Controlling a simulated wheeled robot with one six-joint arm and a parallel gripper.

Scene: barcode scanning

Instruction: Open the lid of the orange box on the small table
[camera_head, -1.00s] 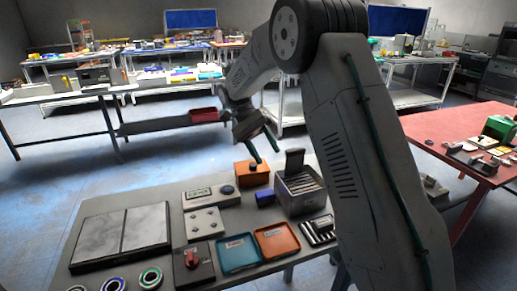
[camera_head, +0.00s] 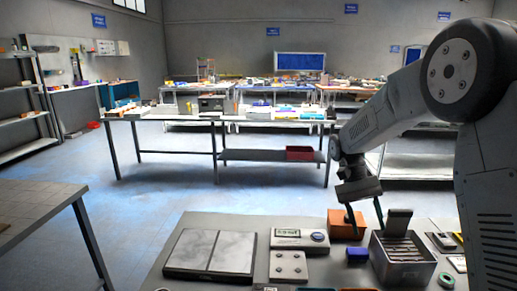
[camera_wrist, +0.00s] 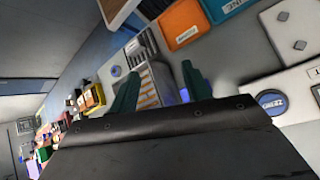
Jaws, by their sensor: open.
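The small orange box (camera_head: 342,229) stands near the back edge of the small grey table (camera_head: 215,231) in the head view. A dark spot shows on its front. I cannot make out its lid edge. My gripper (camera_head: 366,219) is open and empty, pointing down. In the picture its fingers overlap the right part of the orange box and the space beside it; I see no clear contact. In the wrist view my gripper's two green fingers (camera_wrist: 160,82) are spread apart. The orange box is not visible there, perhaps hidden behind my gripper body.
A metal box (camera_head: 402,268) with a raised lid stands right of the orange box; it also shows between the fingers in the wrist view (camera_wrist: 160,72). A small blue block (camera_head: 357,255) lies between them. A scale-like device (camera_head: 300,239) sits left. A grey two-panel plate (camera_head: 210,253) lies farther left.

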